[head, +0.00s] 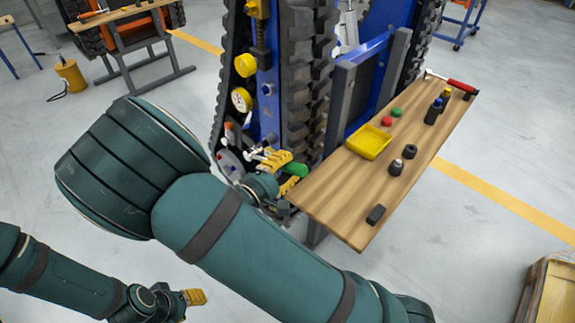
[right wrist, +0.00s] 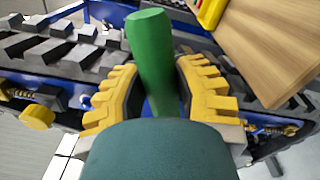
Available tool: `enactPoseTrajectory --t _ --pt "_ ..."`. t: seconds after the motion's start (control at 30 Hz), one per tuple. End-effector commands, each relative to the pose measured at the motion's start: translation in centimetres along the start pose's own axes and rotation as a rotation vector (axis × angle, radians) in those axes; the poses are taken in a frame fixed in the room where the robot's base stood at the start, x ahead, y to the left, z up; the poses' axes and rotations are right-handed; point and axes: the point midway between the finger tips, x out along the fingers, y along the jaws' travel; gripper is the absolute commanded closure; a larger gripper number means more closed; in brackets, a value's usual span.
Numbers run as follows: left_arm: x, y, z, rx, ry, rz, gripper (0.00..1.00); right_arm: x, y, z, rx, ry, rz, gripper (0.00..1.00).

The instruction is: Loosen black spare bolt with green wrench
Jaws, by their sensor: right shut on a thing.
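My right gripper (head: 281,172) is shut on the green wrench. The wrench's green handle (head: 296,170) sticks out to the right of the yellow fingers, and a silvery end (head: 256,154) shows to their left, close to the side of the blue tracked carrier (head: 268,110). In the right wrist view the green handle (right wrist: 153,50) stands between the two yellow fingers. I cannot make out the black spare bolt, nor whether the wrench touches it. My left gripper (head: 195,297) is low at the left, away from the carrier; its fingers are too small to read.
A wooden table (head: 335,200) stands right of the carrier. It holds a yellow tray (head: 368,141), red and green round pieces, several small dark parts, dark bottles (head: 434,111) and a red-handled tool (head: 461,86). A wooden crate (head: 552,295) is at lower right. Floor between is clear.

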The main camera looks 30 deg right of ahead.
Motion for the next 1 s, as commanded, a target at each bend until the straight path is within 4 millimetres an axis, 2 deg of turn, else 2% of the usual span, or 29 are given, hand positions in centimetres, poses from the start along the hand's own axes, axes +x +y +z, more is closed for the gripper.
enactPoseTrajectory --t 1.0 --pt "0.0 0.0 0.0 0.0 0.0 0.0 0.53 0.94 0.03 0.03 0.001 -0.001 0.001 1.0"
